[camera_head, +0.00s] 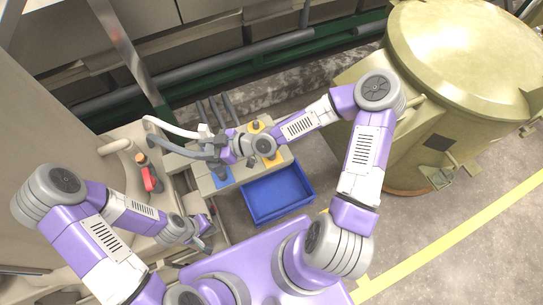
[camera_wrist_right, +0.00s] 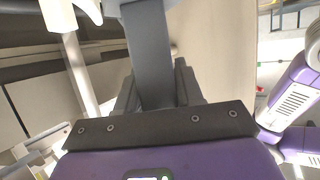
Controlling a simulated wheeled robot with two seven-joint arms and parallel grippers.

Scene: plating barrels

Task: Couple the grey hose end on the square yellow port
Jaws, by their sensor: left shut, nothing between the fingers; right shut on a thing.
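My right gripper (camera_head: 217,147) is shut on the grey hose end (camera_wrist_right: 151,50), above the left part of the pale port block (camera_head: 241,175). In the right wrist view the grey piece stands between the fingers of my right gripper (camera_wrist_right: 156,92). Two yellow port plates show on the block: one at the back (camera_head: 254,126) and one at the front (camera_head: 272,159). My wrist partly covers them, and I cannot tell which is the square one. The held end is apart from both, to their left. My left gripper (camera_head: 208,234) is shut and empty, low at the left.
A blue plate (camera_head: 222,178) is at the block's left. A blue bin (camera_head: 277,196) stands in front of the block. A pale hose (camera_head: 170,128) arches at the left, near a red-handled part (camera_head: 149,178). A large yellowish barrel (camera_head: 455,60) fills the right.

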